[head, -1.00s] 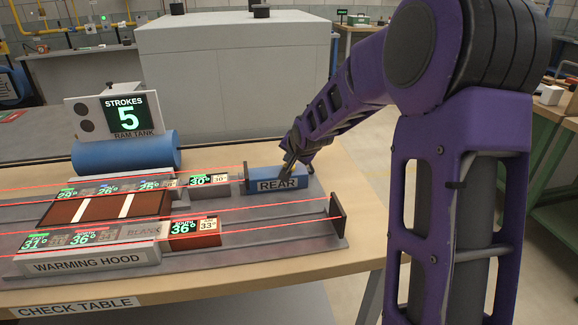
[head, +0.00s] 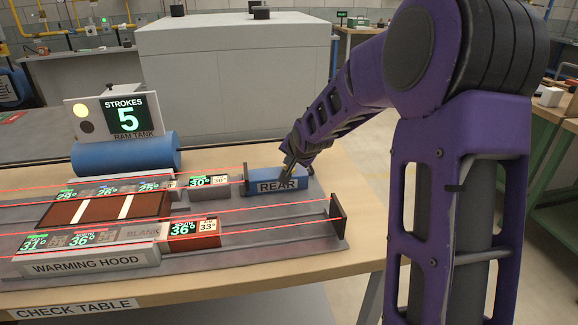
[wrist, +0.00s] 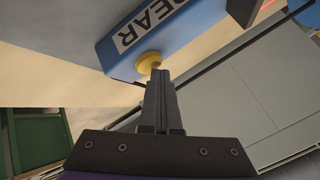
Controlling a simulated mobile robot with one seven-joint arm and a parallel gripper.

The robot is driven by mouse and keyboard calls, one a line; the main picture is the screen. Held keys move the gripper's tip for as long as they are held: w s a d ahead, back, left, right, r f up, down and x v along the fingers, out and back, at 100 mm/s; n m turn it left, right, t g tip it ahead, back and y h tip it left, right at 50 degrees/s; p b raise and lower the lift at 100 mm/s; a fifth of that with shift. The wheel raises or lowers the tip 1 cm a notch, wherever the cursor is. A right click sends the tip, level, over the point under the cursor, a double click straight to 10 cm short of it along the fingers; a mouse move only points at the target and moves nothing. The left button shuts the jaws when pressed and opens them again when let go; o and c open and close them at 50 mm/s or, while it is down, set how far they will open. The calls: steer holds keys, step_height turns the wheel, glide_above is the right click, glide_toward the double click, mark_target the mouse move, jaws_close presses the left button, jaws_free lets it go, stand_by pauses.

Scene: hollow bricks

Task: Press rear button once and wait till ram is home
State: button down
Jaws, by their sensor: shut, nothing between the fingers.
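The blue box labelled REAR (head: 262,187) stands at the right end of the rear lane on the check table. In the wrist view the box (wrist: 187,32) shows a round yellow button (wrist: 149,61) on its face. My gripper (wrist: 157,73) is shut and empty, with its fingertips at the button's edge; I cannot tell whether they touch or press it. In the head view my gripper (head: 288,168) is beside the box and the button is hidden. The ram tank (head: 125,157) is a blue cylinder under a sign reading STROKES 5 (head: 128,115). The upper lamp (head: 82,107) on that sign is lit pale yellow, the lower one dark.
The warming hood (head: 90,263) and brick lanes with red beam lines lie left of the box. A brick reading 36 (head: 183,229) is in the front lane and one reading 30 (head: 208,192) in the rear lane. A dark end plate (head: 338,217) stands at the front lane's right end.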

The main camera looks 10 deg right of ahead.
steer(key=shift+r+p, duration=0.5)
steer(key=shift+r, duration=0.3)
step_height(320, 180, up, 5)
steer(key=p, duration=0.4)
steer(key=shift+r, duration=0.1)
